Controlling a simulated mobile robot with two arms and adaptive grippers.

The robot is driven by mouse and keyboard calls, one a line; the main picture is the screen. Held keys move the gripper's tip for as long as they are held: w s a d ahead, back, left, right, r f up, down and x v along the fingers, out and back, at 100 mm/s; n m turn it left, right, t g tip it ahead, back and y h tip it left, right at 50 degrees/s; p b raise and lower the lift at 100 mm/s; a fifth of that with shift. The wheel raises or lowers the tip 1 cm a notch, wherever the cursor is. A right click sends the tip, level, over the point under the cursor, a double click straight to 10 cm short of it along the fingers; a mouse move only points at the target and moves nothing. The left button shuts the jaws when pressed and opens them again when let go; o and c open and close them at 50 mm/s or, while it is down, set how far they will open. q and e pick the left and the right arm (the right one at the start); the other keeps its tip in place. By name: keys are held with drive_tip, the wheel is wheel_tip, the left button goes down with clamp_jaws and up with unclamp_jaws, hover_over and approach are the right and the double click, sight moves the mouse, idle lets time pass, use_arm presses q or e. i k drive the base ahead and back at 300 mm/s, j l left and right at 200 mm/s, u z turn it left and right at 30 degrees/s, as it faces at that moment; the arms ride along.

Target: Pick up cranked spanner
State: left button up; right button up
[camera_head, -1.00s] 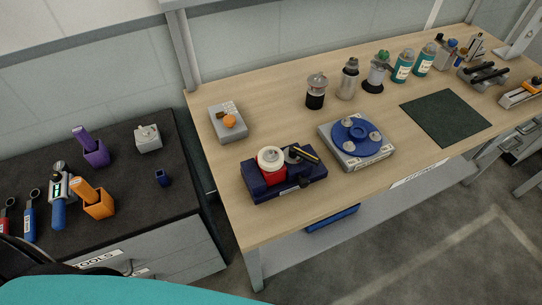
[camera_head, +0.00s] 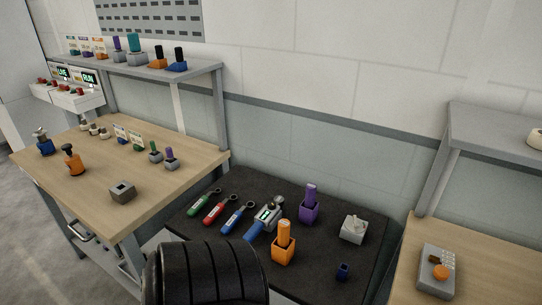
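Several hand tools lie side by side on a black-topped tool bench (camera_head: 330,204). They are a green-handled spanner (camera_head: 203,203), a red-handled spanner (camera_head: 219,209) and a blue-handled spanner (camera_head: 237,217), each with a ring-like grey end pointing to the back right. Beside them lies a larger blue-handled tool (camera_head: 262,226) with a pale display on its body. I cannot tell which of these is the cranked spanner. Neither of my grippers is in view. A black ribbed part of my own body covers the bench's front edge below the tools.
Right of the tools stand an orange holder (camera_head: 284,247), a purple holder (camera_head: 309,207), a grey-white block (camera_head: 353,230) and a small blue cup (camera_head: 342,272). A wooden workbench (camera_head: 90,170) is on the left, another (camera_head: 493,275) on the right. The bench's back right is clear.

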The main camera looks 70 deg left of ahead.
sight(218, 209)
drive_tip(key=u, duration=2.65)
drive_tip(key=i+j+z, duration=0.25)
drive_tip(key=i+j, duration=0.15)
drive_tip(key=j, duration=0.25)
drive_tip(key=i+j+z, duration=0.1)
drive_tip(key=j, duration=0.2)
drive_tip(key=i, duration=0.05)
